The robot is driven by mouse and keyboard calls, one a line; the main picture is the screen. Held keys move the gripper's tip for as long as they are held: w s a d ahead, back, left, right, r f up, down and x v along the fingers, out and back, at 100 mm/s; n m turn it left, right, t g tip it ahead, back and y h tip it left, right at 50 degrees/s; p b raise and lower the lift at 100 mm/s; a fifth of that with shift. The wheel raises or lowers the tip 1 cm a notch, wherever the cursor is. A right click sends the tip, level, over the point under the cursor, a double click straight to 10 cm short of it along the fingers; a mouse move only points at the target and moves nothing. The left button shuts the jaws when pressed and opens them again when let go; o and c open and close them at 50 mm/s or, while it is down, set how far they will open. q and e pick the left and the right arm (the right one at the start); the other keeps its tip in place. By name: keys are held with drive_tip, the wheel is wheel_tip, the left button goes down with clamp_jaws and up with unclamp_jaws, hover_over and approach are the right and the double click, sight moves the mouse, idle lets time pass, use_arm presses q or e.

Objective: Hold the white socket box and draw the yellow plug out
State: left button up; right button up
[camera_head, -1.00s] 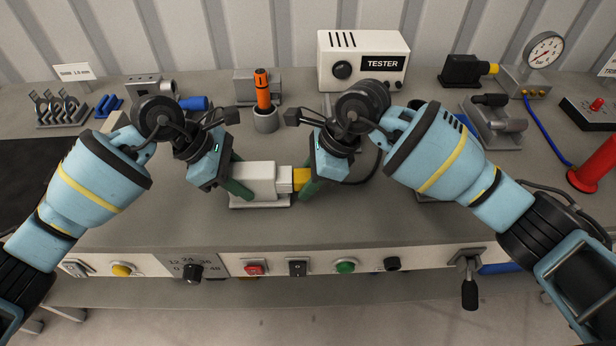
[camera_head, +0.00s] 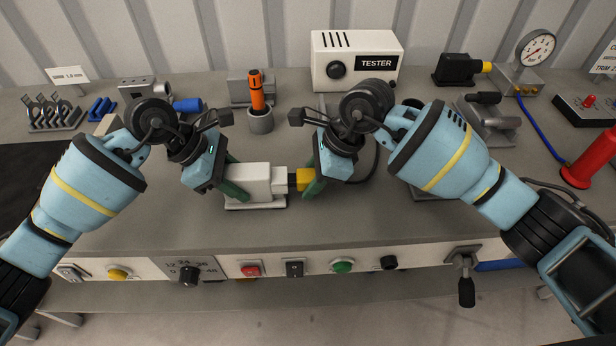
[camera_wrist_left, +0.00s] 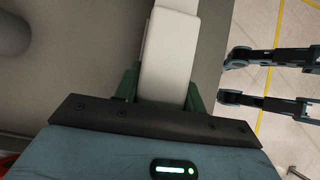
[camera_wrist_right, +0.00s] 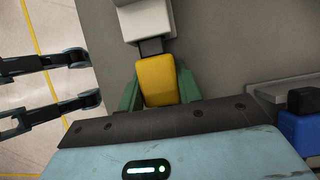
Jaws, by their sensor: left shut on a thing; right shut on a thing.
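The white socket box (camera_head: 250,182) sits on its pale base on the bench. My left gripper (camera_head: 235,188) is shut on its left part; the left wrist view shows the box (camera_wrist_left: 168,60) between the green fingers. The yellow plug (camera_head: 306,181) is just right of the box, in line with it. My right gripper (camera_head: 313,183) is shut on the plug, which also shows between the fingers in the right wrist view (camera_wrist_right: 158,80). A dark section of the plug (camera_wrist_right: 152,46) bridges the space between yellow body and socket face. Whether its tip is inside is hidden.
Behind stand an orange-black tool in a grey cup (camera_head: 261,121) and the white tester (camera_head: 356,60). A dark cable (camera_head: 372,165) runs behind my right gripper. The front panel (camera_head: 215,267) carries buttons and switches. Bench front of the box is clear.

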sight(313, 174)
drive_tip(key=shift+d, duration=1.25)
idle(0.4)
drive_tip(key=shift+r, duration=3)
use_arm(q)
drive_tip(key=o, duration=1.1)
drive_tip(key=shift+o, duration=0.2)
